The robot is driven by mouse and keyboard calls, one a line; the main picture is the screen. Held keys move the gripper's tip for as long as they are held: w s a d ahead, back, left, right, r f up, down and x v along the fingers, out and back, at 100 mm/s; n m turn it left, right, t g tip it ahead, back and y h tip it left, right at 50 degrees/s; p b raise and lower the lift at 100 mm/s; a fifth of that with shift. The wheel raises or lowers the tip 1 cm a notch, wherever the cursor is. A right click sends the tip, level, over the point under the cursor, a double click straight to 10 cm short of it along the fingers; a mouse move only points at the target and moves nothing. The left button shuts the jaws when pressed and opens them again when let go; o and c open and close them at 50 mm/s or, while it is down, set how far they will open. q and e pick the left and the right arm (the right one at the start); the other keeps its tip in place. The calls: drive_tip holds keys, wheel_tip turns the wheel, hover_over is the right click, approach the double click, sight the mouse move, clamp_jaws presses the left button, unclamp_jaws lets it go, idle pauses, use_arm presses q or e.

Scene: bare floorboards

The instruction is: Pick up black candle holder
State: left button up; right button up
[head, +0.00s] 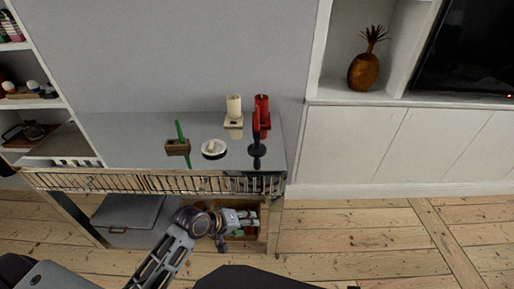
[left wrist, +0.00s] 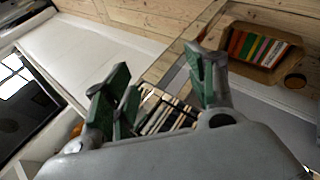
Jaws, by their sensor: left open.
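The black candle holder (head: 257,153) stands near the right front part of the grey tabletop (head: 120,150) in the head view, just in front of a red candle holder (head: 262,105). My left gripper (head: 250,218) is below the table's front edge, in front of the lower shelf and apart from the black holder. In the left wrist view my left gripper (left wrist: 163,72) has its two green-padded fingers spread with nothing between them. I do not make out the black holder in the left wrist view. My right gripper is not in view.
Close by on the table are a cream candle (head: 234,106), a white round holder (head: 214,149) and a brown block with a green candle (head: 177,147). A slatted rail (head: 130,182) runs along the front edge. A box of books (left wrist: 258,50) sits below. Floor at right is clear.

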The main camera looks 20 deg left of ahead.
use_arm(q)
drive_tip(key=w+a+r+n+t+h, duration=0.1)
drive_tip(key=w+a+r+n+t, duration=0.2)
drive_tip(key=w+r+n, duration=0.2)
drive_tip(key=w+a+r+n+t+h, duration=0.1)
drive_tip(key=w+a+r+n+t, duration=0.2)
drive_tip(key=w+r+n, duration=0.3)
drive_tip(key=w+a+r+n+t+h, duration=0.1)
drive_tip(key=w+a+r+n+t, duration=0.2)
drive_tip(key=n, duration=0.9)
drive_tip(key=shift+w+a+r+n, duration=0.1)
drive_tip(key=shift+w+a+r, duration=0.25)
drive_tip(key=shift+w+r, duration=0.25)
drive_tip(key=shift+w+a+r+n, duration=0.1)
drive_tip(key=shift+w+a+r, duration=0.25)
drive_tip(key=shift+w+r, duration=0.3)
drive_tip(key=shift+w+a+r+n, duration=0.1)
drive_tip(key=shift+w+a+r, duration=0.3)
drive_tip(key=shift+w, duration=0.35)
drive_tip(key=shift+d, duration=0.1)
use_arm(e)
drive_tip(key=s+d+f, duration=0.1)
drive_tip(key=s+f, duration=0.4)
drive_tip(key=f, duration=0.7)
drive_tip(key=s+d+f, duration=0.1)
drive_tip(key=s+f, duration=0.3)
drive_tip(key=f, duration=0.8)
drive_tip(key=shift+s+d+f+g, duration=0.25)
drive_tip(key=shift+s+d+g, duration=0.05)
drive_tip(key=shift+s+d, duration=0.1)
